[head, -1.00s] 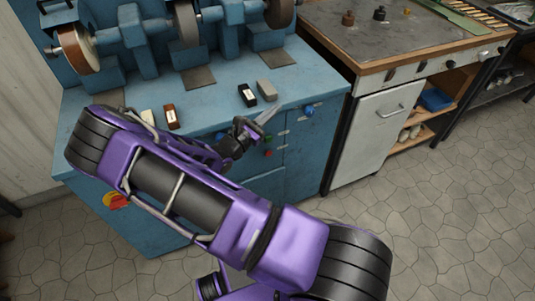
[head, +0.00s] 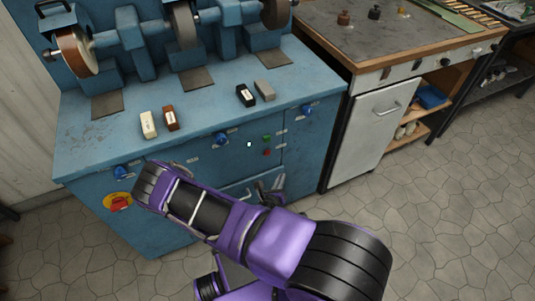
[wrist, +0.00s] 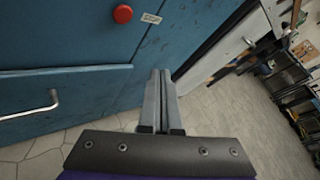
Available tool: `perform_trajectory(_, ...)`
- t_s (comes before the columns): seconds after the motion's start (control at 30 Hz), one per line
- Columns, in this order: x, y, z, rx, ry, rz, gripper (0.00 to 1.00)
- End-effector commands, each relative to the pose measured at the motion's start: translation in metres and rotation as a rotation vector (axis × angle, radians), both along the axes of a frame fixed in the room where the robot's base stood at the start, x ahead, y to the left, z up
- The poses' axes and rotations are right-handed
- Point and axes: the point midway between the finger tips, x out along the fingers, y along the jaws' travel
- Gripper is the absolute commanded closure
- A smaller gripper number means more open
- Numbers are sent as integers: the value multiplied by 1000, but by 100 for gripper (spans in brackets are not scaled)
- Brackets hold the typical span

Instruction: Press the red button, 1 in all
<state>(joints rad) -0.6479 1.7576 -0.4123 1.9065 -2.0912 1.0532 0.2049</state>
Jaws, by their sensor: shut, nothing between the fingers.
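The red button (head: 267,152) sits on the blue machine's front panel, just below a green button (head: 266,139). In the wrist view the round red button (wrist: 123,14) is near the top edge, with a white label to its right. My gripper (head: 270,190) is below the red button in the head view, partly hidden by my purple arm. In the wrist view my gripper's fingers (wrist: 160,75) are shut together with nothing between them. They are apart from the button, which lies above and left of their tips in that view.
A red knob on a yellow plate (head: 118,203) is on the machine's left front. Blue knobs (head: 221,138) line the front edge. A small lit lamp (head: 249,144) is left of the buttons. A door handle (wrist: 35,107) sticks out at left. Blocks (head: 148,124) lie on top.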

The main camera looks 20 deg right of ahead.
Motion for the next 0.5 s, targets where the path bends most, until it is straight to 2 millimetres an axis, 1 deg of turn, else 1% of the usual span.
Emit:
perform_trajectory(0.17,2,0,0,0,-3,-1,100)
perform_trajectory(0.27,8,1,-1,1,-5,-1,100)
perform_trajectory(0.37,19,1,-2,1,-5,0,100)
perform_trajectory(0.5,40,2,-3,2,-6,0,100)
